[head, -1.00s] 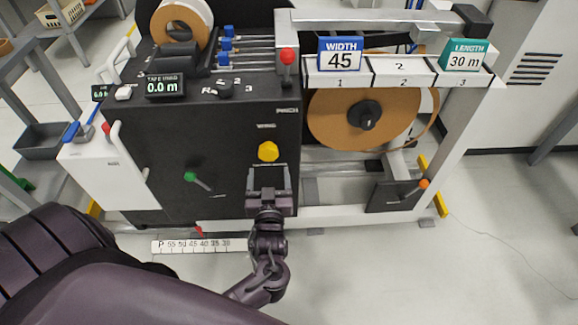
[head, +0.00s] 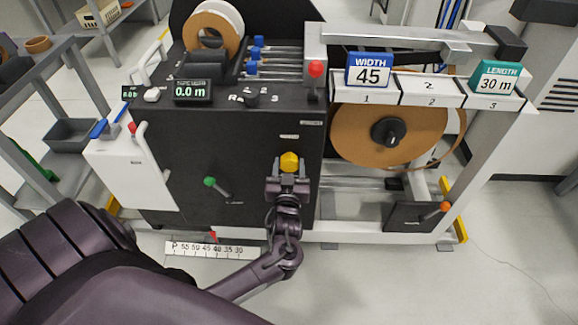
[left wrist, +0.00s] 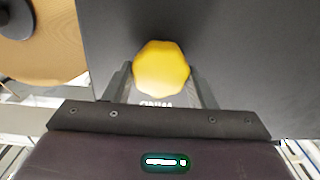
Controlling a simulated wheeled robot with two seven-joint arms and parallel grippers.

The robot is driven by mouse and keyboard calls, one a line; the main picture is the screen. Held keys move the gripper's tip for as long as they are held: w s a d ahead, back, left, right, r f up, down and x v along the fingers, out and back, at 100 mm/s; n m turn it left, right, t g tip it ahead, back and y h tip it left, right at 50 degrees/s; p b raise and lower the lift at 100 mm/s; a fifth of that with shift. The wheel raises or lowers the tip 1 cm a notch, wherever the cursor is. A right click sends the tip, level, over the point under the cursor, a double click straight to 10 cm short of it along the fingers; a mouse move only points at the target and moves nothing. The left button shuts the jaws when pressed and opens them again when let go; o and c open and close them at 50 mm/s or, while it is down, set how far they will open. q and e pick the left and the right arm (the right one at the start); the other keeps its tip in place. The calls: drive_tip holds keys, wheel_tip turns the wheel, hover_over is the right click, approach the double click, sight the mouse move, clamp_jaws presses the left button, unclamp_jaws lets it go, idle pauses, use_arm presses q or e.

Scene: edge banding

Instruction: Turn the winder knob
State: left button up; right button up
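The yellow faceted winder knob (head: 289,162) sits on the dark front panel of the machine, under a small label. My left gripper (head: 288,174) is just below it in the head view, pointing at the panel. In the left wrist view the knob (left wrist: 161,67) lies between the two fingers of the left gripper (left wrist: 160,76). The fingers stand apart, one on each side; I cannot tell whether they touch the knob. My right gripper is not in view.
A green-tipped lever (head: 210,182) is left of the knob on the panel. A large brown roll (head: 365,135) is at right, above an orange-tipped crank (head: 444,206). A red-topped knob (head: 315,69) stands above. The floor in front is clear apart from a printed scale (head: 208,249).

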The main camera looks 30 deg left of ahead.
use_arm(q)
drive_tip(key=c, duration=0.4)
drive_tip(key=shift+n, duration=1.8)
drive_tip(key=n, duration=0.3)
drive_tip(key=shift+s+a+b, duration=0.1)
drive_tip(key=shift+b, duration=0.2)
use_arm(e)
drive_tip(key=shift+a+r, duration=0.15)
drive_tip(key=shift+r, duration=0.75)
use_arm(q)
drive_tip(key=shift+f+n, duration=0.1)
drive_tip(key=shift+n, duration=0.3)
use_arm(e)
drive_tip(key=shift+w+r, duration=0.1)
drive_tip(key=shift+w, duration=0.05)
